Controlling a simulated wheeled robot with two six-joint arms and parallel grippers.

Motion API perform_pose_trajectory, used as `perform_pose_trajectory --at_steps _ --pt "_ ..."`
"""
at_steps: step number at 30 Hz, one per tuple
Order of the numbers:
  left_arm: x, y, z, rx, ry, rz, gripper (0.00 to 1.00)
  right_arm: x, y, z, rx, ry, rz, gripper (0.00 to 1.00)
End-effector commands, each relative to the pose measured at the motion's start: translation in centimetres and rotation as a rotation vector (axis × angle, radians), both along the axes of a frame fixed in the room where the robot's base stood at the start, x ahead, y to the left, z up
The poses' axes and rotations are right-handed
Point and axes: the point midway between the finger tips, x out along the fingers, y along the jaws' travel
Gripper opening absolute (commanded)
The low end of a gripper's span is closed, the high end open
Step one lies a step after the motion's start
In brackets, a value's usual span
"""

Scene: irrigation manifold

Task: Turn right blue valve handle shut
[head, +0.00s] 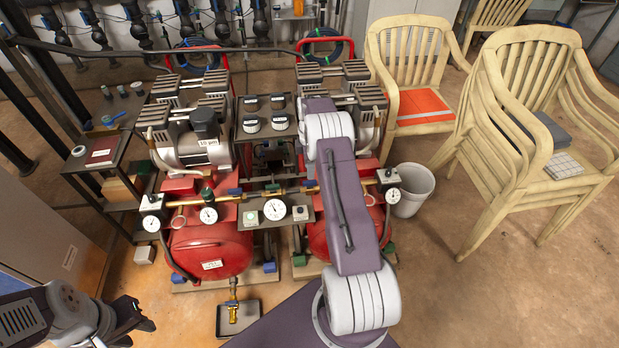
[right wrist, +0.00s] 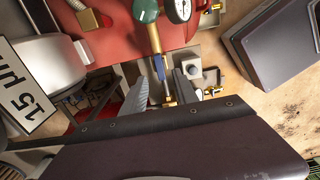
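In the right wrist view a blue valve handle (right wrist: 159,67) sits on a brass pipe, its length running along the pipe. My right gripper (right wrist: 160,88) is around it, with one grey finger on each side. Gaps show between the handle and both fingers, so it looks open and not gripping. In the head view my right arm covers the right part of the brass manifold (head: 255,192), and the right gripper is hidden there. My left gripper (head: 138,318) is at the lower left, away from the manifold; its finger spacing is unclear.
Beside the handle are a green knob (right wrist: 146,10) and a pressure gauge (right wrist: 179,10). Red tanks (head: 208,246) stand under the manifold. A black tray (head: 238,320) lies on the floor in front. A white bucket (head: 412,190) and stacked chairs (head: 530,110) stand to the right.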

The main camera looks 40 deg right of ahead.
Motion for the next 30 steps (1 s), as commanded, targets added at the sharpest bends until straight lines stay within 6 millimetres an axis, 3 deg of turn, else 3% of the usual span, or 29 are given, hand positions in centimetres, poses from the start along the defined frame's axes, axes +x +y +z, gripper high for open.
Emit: perform_pose_trajectory --at_steps 3,9,19,23,30 --pt "0.0 0.0 -0.9 0.0 0.0 0.0 0.36 0.0 0.1 -3.0 0.001 0.002 0.0 0.35" --pt "0.0 0.0 -1.3 0.0 0.0 0.0 0.36 0.0 0.0 -5.8 0.0 0.0 0.0 0.35" --pt "0.0 0.0 -1.3 0.0 0.0 0.0 0.36 0.0 0.0 -6.2 0.0 -0.001 0.0 0.35" --pt "0.0 0.0 -1.3 0.0 0.0 0.0 0.36 0.0 0.0 -6.2 0.0 -0.001 0.0 0.0" --pt "0.0 0.0 -1.3 0.0 0.0 0.0 0.36 0.0 0.0 -6.2 0.0 -0.001 -0.005 0.0"
